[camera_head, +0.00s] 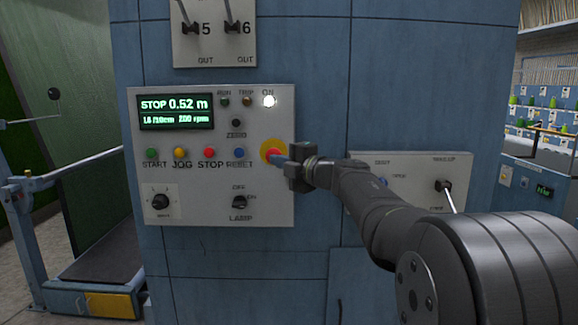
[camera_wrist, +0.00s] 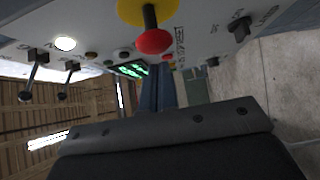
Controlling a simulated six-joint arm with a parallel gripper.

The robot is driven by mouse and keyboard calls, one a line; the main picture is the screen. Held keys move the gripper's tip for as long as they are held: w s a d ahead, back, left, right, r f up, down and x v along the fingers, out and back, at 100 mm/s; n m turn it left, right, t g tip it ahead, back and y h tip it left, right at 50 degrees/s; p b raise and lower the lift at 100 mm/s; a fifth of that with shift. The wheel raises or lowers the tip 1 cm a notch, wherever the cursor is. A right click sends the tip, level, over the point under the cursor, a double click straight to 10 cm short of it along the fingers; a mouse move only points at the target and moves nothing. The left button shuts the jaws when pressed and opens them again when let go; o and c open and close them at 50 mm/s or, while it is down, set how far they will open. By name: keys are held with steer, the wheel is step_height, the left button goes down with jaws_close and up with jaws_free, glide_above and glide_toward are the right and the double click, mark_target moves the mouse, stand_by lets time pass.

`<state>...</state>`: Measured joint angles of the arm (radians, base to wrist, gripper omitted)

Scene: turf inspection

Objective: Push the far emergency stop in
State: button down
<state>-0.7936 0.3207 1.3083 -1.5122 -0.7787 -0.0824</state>
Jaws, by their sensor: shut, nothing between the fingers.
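The emergency stop (camera_head: 272,151) is a red mushroom button on a yellow round base, at the right of the grey control panel. In the wrist view its red head (camera_wrist: 154,41) stands out from the yellow base on a dark stem. No second emergency stop shows.
The panel (camera_head: 215,215) also carries a green display (camera_head: 175,111), a row of coloured push buttons, a lit white lamp (camera_head: 269,101) and knobs. Two levers (camera_head: 210,28) are above. Another panel with a lever (camera_head: 446,187) lies behind my arm.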

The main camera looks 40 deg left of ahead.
steer(key=shift+w+a, duration=0.35)
steer(key=shift+w, duration=0.05)
steer(key=shift+w+a, duration=0.65)
steer(key=shift+w, duration=0.05)
steer(key=shift+r, duration=0.1)
steer(key=s+d, duration=0.3)
steer(key=d, duration=1)
